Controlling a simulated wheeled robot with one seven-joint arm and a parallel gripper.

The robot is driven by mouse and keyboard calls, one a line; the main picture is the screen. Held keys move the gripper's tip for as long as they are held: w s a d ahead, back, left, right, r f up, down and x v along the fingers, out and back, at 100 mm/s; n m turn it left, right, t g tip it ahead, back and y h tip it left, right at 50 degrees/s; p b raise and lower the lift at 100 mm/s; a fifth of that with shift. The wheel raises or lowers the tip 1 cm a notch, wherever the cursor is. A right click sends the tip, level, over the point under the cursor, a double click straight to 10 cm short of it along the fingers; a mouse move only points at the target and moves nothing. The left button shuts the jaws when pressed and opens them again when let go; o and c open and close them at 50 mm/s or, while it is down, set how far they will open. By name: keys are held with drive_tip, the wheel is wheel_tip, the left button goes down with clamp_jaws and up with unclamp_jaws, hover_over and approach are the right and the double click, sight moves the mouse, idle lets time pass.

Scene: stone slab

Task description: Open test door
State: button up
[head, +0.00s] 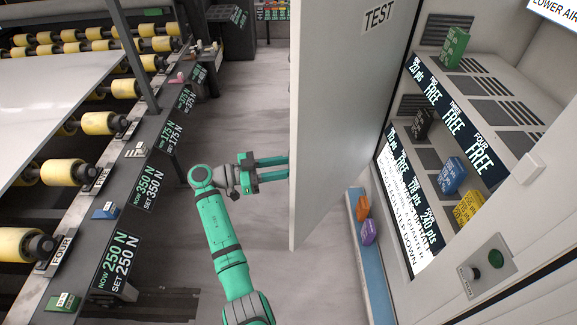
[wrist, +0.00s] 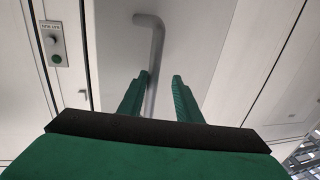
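The test door (head: 340,130) is a tall pale grey panel marked TEST. It stands swung out from the cabinet (head: 440,50), with the shelves showing to its right. My gripper (head: 284,167) is at the door's left side in the head view, its fingertips at the door's edge. In the wrist view a grey bent bar handle (wrist: 157,45) is on a pale panel (wrist: 200,35). My gripper (wrist: 160,76) is open there, with one finger on each side of the bar. I cannot tell whether either finger touches it. The handle is hidden in the head view.
A roller conveyor (head: 60,130) with force displays runs along the left. Shelves on the right hold a green block (head: 455,47), a blue block (head: 451,176) and others. A blue-edged ledge (head: 372,270) holds orange and purple items. Grey floor (head: 245,100) is clear between conveyor and door.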

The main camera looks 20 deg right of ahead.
drive_tip(key=a, duration=1.1)
drive_tip(key=shift+w, duration=0.4)
drive_tip(key=shift+d+f, duration=0.1)
